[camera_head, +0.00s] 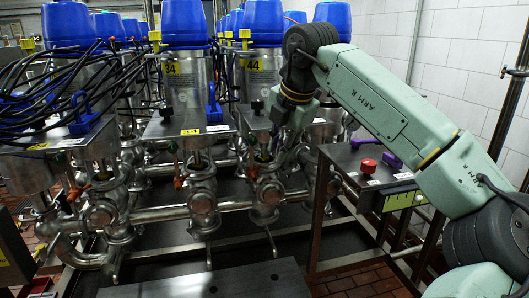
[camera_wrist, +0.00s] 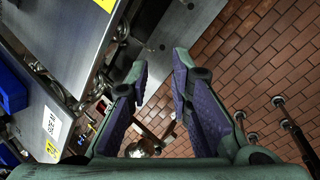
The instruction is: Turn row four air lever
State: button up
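Steel valve units with blue caps stand in rows, and one labelled 44 (camera_head: 262,66) is beside my wrist. Small orange-red handles (camera_head: 254,171) sit on the pipework below the units; I cannot tell which lever is the row four air lever. My gripper (camera_wrist: 161,66) is open in the wrist view, its two purple-padded fingers apart with nothing held between them. A metal pipe part (camera_wrist: 146,146) shows beyond and between the fingers, apart from them as far as I can tell. In the head view my gripper hangs beside unit 44, with its fingertips hard to make out.
A steel stand with a red knob (camera_head: 368,165) and a purple handle (camera_head: 391,160) is to the right of the valves. Black cables (camera_head: 60,85) crowd the left units. A steel plate edge (camera_wrist: 88,55) is left of my fingers.

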jog(key=shift+s+a+f+n+y, duration=0.1)
jog(key=shift+s+a+n+y, duration=0.15)
jog(key=shift+a, duration=0.5)
jog(key=shift+s+a+f+n+y, duration=0.1)
jog(key=shift+s+a+n+y, duration=0.1)
jog(key=shift+a, duration=0.5)
